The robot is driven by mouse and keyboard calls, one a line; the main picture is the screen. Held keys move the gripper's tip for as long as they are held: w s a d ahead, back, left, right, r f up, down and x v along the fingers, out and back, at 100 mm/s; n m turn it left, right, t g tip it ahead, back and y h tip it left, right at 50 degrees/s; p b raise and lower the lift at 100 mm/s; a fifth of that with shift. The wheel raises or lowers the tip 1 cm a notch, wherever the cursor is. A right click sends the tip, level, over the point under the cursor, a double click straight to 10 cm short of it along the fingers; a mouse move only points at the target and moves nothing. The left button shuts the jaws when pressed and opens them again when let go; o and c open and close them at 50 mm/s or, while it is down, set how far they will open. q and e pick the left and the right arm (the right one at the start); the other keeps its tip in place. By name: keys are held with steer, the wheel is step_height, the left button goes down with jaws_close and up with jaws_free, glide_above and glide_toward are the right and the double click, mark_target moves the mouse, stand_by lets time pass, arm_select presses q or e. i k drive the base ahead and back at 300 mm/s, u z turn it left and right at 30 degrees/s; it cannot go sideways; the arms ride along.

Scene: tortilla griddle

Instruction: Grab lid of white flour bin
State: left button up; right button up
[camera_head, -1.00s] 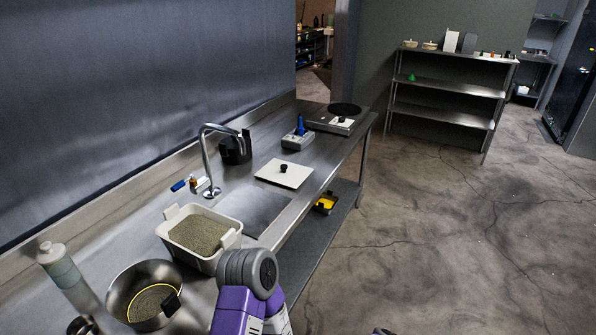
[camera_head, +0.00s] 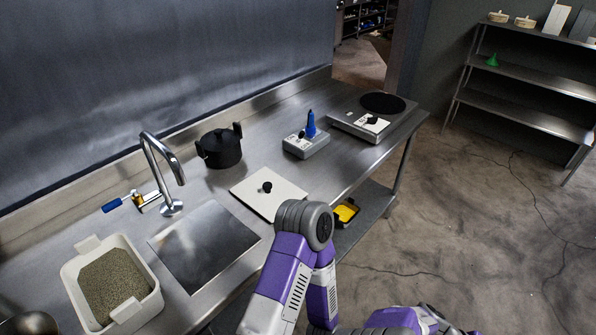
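The white flour bin (camera_head: 152,300) stands on the steel counter at the lower left, open at the top and filled with grainy brownish contents. A flat white square lid (camera_head: 287,202) with a black knob (camera_head: 267,187) lies on the counter to the right of the sink area. A purple and grey arm of mine reaches up from the bottom centre, its grey joint just in front of the lid's right corner. Neither of my grippers shows in this view.
A faucet (camera_head: 165,170) rises behind a flat steel panel (camera_head: 205,245). A black pot (camera_head: 220,148), a grey device with a blue part (camera_head: 306,145) and a hot plate (camera_head: 360,125) stand along the counter. A shelf (camera_head: 520,78) is at the far right.

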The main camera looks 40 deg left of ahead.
mark_target(263, 191)
steer(key=i, duration=1.9)
steer(key=u, duration=4.05)
steer(key=i, duration=0.5)
